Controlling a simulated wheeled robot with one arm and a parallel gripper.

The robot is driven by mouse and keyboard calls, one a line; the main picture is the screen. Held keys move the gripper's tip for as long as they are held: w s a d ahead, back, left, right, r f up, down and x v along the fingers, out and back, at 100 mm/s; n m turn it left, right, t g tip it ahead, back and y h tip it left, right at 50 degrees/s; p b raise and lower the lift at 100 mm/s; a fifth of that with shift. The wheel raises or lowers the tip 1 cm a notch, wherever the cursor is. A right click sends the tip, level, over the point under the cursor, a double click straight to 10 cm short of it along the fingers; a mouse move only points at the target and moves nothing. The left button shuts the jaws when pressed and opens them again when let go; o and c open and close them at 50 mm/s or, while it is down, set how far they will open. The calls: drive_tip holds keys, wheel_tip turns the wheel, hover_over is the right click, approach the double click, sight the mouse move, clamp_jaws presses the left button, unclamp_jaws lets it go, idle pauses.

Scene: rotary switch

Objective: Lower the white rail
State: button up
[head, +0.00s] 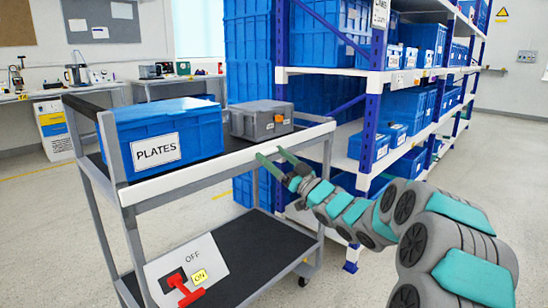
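The white rail (205,168) runs along the near long edge of the cart's top shelf, at the height of the load's lower part. My gripper (269,153) reaches in from the right, and its two green fingers are spread apart at the right half of the rail. The fingertips overlap the rail in the picture. I cannot tell whether they touch it. Nothing shows held between them.
A grey cart (110,150) carries a blue PLATES crate (195,130) and a grey box (262,119). A white OFF/ON panel (205,255) with a red handle (186,291) is at lower left. Blue-post shelving (372,90) with blue bins stands behind my arm. Floor at left is clear.

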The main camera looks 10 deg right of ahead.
clamp_jaws()
idle(0.4)
drive_tip(key=shift+f, duration=0.1)
wheel_tip(320, 180, down, 6)
drive_tip(key=shift+b, duration=1.05)
drive_tip(key=shift+o, duration=1.5)
unclamp_jaws()
drive_tip(key=shift+o, duration=0.2)
drive_tip(key=v, duration=0.7)
drive_tip(key=shift+s+d, duration=0.2)
drive_tip(key=shift+s, duration=0.15)
